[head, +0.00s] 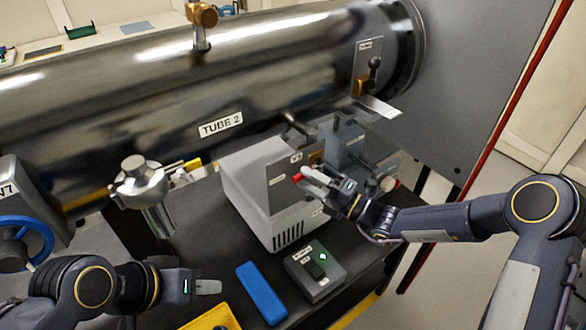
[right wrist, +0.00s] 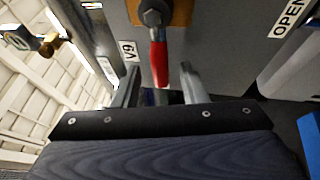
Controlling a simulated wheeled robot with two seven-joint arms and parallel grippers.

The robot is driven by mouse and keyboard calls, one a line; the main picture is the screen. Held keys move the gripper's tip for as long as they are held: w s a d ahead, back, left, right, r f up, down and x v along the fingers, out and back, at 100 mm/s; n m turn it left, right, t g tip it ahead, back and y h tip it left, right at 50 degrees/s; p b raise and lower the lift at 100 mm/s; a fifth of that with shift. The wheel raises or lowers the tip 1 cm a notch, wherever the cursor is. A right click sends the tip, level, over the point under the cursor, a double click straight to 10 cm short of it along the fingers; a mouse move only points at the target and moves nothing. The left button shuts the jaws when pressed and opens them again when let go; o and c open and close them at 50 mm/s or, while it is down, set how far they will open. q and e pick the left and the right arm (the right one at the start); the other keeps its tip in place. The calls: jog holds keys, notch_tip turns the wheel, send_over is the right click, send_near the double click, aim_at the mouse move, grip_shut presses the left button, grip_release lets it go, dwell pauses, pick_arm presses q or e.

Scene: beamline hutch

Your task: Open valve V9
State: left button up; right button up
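Valve V9 is on the grey panel (head: 284,190) of a light box under the big tube. Its red-gripped lever (head: 297,178) also shows in the right wrist view (right wrist: 158,62), running from a dark pivot toward my gripper. The V9 label (right wrist: 130,51) is left of the lever there and an OPEN label (right wrist: 289,18) is at the upper right. My right gripper (head: 316,175) is open at the panel, its fingers spread on either side of the lever's end; contact cannot be told. My left gripper (head: 208,287) is away at the lower left, its finger gap not visible.
A large steel tube (head: 230,80) marked TUBE 2 spans above. A blue block (head: 262,292), a dark switch box (head: 315,270) and a yellow tray (head: 212,319) are on the dark bench. A blue handwheel (head: 38,238) is at left.

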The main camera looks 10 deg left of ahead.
jog(key=shift+p+x, duration=0.4)
jog(key=shift+x, duration=1.8)
grip_shut()
